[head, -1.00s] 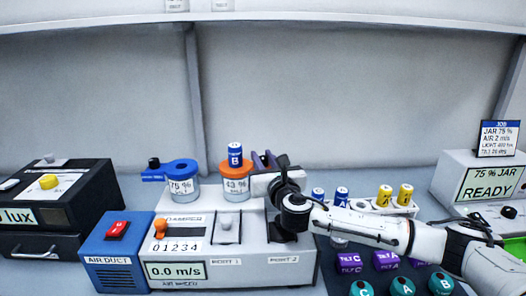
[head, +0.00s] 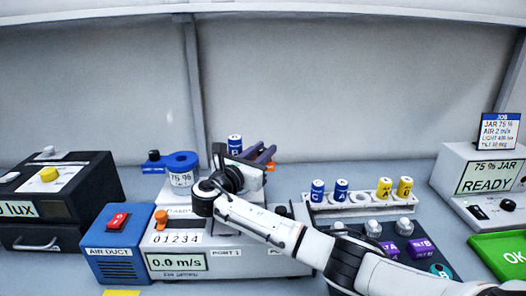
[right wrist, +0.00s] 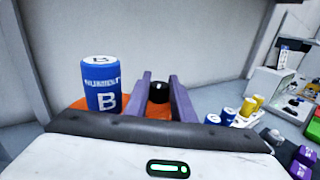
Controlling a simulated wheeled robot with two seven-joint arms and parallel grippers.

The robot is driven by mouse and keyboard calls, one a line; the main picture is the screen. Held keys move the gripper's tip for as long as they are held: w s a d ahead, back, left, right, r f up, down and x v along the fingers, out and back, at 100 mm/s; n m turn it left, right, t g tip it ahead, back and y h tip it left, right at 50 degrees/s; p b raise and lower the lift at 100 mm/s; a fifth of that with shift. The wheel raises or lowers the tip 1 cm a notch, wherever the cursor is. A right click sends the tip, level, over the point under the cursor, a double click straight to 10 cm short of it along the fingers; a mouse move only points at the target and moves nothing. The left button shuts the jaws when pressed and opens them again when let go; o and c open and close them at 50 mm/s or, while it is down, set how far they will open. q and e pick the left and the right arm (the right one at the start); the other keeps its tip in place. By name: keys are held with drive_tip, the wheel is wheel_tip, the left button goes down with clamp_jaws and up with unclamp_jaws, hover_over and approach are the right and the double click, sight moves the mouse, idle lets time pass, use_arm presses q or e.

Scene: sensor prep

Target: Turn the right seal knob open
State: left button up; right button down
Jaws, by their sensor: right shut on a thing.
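The right seal knob (right wrist: 159,92) is a black knob on an orange mount in the right wrist view. My right gripper (head: 260,154) is shut on it, with purple fingers on either side of it; the fingers also show in the right wrist view (right wrist: 161,92). A bit of orange (head: 271,167) shows beside the fingers in the head view. The gripper and wrist hide the right jar and the knob there. A blue vial marked B (right wrist: 101,88) stands upright to the left of the fingers; its top shows in the head view (head: 235,143). My left gripper is not in view.
A blue-lidded jar reading 75 % (head: 182,170) with its own black knob (head: 154,156) stands left of my wrist. The console (head: 178,262) lies below my arm. A READY box (head: 487,180) stands farther right.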

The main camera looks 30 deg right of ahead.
drive_tip(key=shift+r+m+g, duration=0.1)
drive_tip(key=shift+m+g, duration=0.2)
drive_tip(key=shift+g, duration=0.1)
drive_tip(key=c, duration=1.5)
unclamp_jaws()
drive_tip(key=shift+d, duration=0.1)
drive_tip(key=b+v, duration=0.1)
drive_tip(key=v, duration=0.9)
drive_tip(key=shift+a+f, duration=0.2)
